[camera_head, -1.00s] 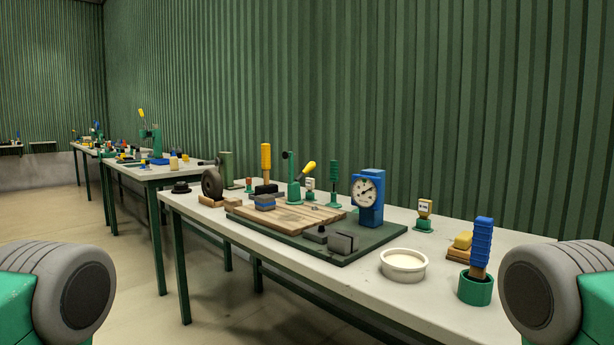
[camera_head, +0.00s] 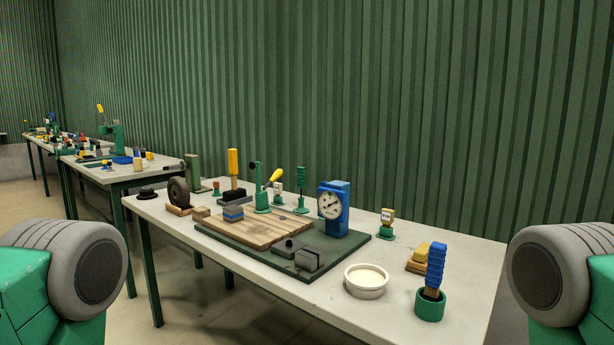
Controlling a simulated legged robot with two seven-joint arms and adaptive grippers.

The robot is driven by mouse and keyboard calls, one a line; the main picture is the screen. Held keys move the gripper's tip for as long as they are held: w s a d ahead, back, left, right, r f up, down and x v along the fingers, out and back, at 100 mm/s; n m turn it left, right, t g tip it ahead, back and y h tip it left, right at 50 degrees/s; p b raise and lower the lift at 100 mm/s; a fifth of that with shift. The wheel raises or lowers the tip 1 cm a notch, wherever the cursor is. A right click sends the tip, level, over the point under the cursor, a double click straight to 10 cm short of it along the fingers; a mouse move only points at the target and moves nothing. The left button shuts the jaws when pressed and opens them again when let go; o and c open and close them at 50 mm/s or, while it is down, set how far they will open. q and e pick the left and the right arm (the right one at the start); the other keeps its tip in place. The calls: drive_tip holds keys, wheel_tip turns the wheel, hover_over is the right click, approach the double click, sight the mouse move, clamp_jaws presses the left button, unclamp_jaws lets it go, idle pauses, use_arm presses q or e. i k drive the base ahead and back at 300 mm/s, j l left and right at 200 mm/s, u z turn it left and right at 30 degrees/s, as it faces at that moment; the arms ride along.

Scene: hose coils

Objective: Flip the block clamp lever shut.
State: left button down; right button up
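On the nearest table, a wooden board (camera_head: 262,229) lies on a dark green base plate (camera_head: 341,248). A yellow upright handle (camera_head: 233,162) rises from a black base (camera_head: 233,195) at the board's back left. Beside it, a green post (camera_head: 262,190) with a black knob carries a slanted yellow-tipped lever (camera_head: 275,175). I cannot tell for sure which is the block clamp lever. My grippers are out of view; only my green and grey arm parts show at both lower edges.
A blue dial gauge (camera_head: 333,208) stands at the plate's back right. A white bowl (camera_head: 366,281) and a green cup with a blue-handled brush (camera_head: 430,304) stand near the table's right end. A black wheel (camera_head: 178,192) stands at the left. More tables (camera_head: 111,172) stand behind.

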sight(278, 174)
drive_tip(key=i+j+z, duration=0.2)
drive_tip(key=z, duration=0.25)
drive_tip(key=i+j+z, duration=0.15)
drive_tip(key=j+z, duration=0.75)
drive_tip(key=i+l, duration=0.05)
